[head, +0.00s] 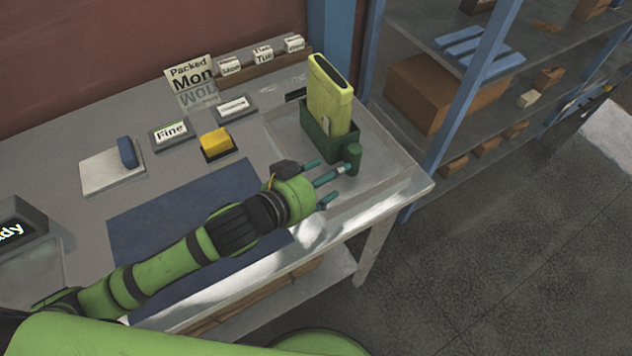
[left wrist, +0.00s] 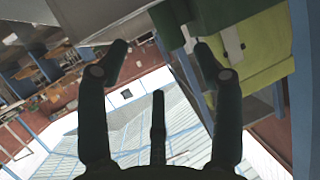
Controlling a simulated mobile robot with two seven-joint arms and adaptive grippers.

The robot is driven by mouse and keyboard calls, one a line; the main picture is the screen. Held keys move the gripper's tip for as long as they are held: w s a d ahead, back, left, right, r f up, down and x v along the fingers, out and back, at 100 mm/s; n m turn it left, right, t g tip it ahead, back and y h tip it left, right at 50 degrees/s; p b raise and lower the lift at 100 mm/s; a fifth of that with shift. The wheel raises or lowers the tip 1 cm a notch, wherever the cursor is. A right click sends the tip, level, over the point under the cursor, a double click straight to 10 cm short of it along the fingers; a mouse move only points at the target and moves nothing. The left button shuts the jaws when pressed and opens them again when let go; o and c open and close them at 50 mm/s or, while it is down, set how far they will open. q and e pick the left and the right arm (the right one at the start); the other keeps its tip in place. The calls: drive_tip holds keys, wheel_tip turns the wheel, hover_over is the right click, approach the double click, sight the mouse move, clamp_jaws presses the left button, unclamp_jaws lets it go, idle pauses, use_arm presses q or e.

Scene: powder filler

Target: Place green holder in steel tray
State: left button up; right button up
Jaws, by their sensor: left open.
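The green holder (head: 318,142) is a dark green open box with a tall yellow-green pack (head: 330,95) standing in it. A short dark green cylinder-like handle (head: 354,160) sticks out on its near side. The holder stands upright, apparently within the shallow steel tray (head: 388,176) at the table's right end. My left gripper (head: 330,182) is open, its fingers just left of and below the handle. In the left wrist view the dark green handle (left wrist: 168,24) lies beyond and between the spread fingertips (left wrist: 163,58); contact is not visible. My right gripper is not in view.
A blue mat (head: 165,215) lies under my left arm. A yellow block (head: 216,142), label stands such as "Fine" (head: 170,132), and a white pad with a blue object (head: 127,153) lie behind it. A shelf unit (head: 455,95) stands right of the table.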

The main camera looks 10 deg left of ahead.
use_arm(q)
drive_tip(key=v, duration=0.3)
drive_tip(key=shift+s+a+r, duration=0.1)
drive_tip(key=shift+s+a, duration=0.05)
idle(0.5)
